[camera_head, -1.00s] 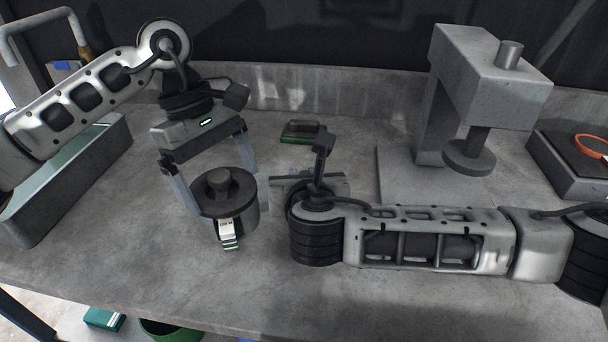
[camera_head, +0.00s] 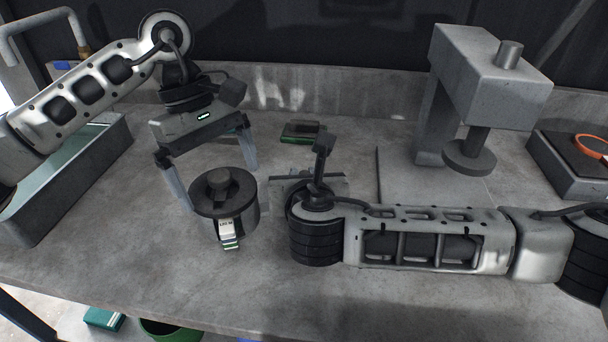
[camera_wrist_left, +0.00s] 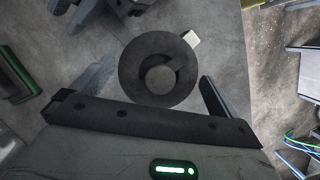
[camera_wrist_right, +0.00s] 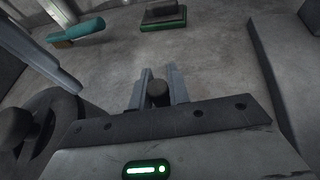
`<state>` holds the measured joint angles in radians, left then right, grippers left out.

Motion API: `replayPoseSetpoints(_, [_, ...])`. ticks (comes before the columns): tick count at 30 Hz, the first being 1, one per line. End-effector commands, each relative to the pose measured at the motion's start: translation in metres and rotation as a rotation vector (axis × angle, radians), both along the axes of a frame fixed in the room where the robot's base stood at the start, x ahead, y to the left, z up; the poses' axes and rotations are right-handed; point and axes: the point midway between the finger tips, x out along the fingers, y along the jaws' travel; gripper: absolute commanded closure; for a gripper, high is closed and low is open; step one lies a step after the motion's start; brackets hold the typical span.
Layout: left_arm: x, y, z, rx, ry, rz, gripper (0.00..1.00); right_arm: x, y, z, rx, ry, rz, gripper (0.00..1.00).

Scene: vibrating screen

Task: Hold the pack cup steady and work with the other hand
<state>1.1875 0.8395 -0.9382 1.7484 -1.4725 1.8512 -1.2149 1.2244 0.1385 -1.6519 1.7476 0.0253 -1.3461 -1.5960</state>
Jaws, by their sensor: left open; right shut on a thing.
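The pack cup (camera_head: 243,218), a grey cylinder with a dark stepped round top, stands upright on the bench. A white and green label strip (camera_head: 228,235) hangs at its front. My left gripper (camera_head: 219,187) is open above the cup, its fingers either side of it. The left wrist view shows the cup's dark top (camera_wrist_left: 158,55) between the spread fingers, with apparent gaps. My right gripper (camera_wrist_right: 160,72) is shut on a small dark round-ended piece (camera_wrist_right: 158,95), which I cannot identify. The cup's top also shows at left in the right wrist view (camera_wrist_right: 18,135).
A grey press-like stand (camera_head: 492,75) rises at the back right. A dark tray (camera_head: 570,175) with an orange ring (camera_head: 590,144) lies beyond it. A green and black block (camera_head: 300,133) lies behind the cup. A grey trough (camera_head: 60,200) stands at left.

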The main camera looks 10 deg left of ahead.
Motion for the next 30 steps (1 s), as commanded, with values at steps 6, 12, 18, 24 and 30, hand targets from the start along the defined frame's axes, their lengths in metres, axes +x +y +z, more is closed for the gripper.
replayPoseSetpoints(6, [0.007,0.01,0.042,-0.002,-0.006,0.001,0.0,-0.003,-0.001,-0.007,-0.007,0.015,0.002,1.0])
replayPoseSetpoints(12, [0.013,0.022,0.084,0.0,-0.007,0.001,0.0,-0.003,-0.001,-0.007,-0.007,0.015,0.002,1.0])
replayPoseSetpoints(18, [0.016,0.027,0.103,0.0,-0.004,0.0,0.0,-0.003,-0.001,-0.007,-0.007,0.015,0.002,1.0])
replayPoseSetpoints(24, [0.016,0.028,0.108,-0.001,-0.001,-0.001,0.0,-0.003,-0.001,-0.007,-0.007,0.015,0.002,1.0])
replayPoseSetpoints(30, [0.016,0.028,0.107,-0.001,-0.001,-0.001,0.0,-0.003,-0.001,-0.007,-0.007,0.015,0.002,0.88])
